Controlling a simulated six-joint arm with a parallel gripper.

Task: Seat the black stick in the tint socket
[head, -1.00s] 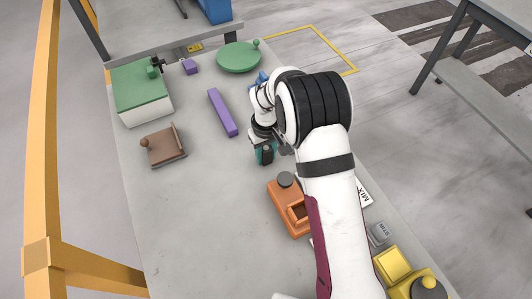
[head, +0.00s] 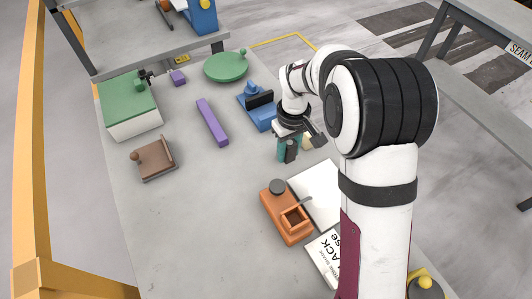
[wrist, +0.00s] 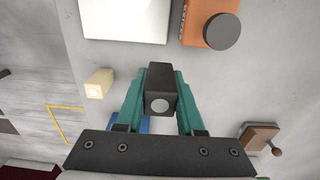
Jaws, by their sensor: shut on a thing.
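My gripper (head: 289,149) has teal fingers and is shut on the black stick (wrist: 161,88). The stick is a dark square block with a pale round spot on its near end in the wrist view. In the head view the stick (head: 291,152) is held over the right part of the slab. An orange box (head: 284,222) with a square opening and a grey knob is in front of the gripper; it shows at the top of the wrist view (wrist: 197,30). A blue fixture (head: 262,117) with a black block is behind. I cannot read any tint label.
A cream block (wrist: 99,83) is beside the gripper. A white panel (head: 319,192) and a printed card (head: 324,262) lie near the orange box. A purple bar (head: 212,122), brown block (head: 153,160) and green-topped box (head: 128,103) are left. The front left slab is clear.

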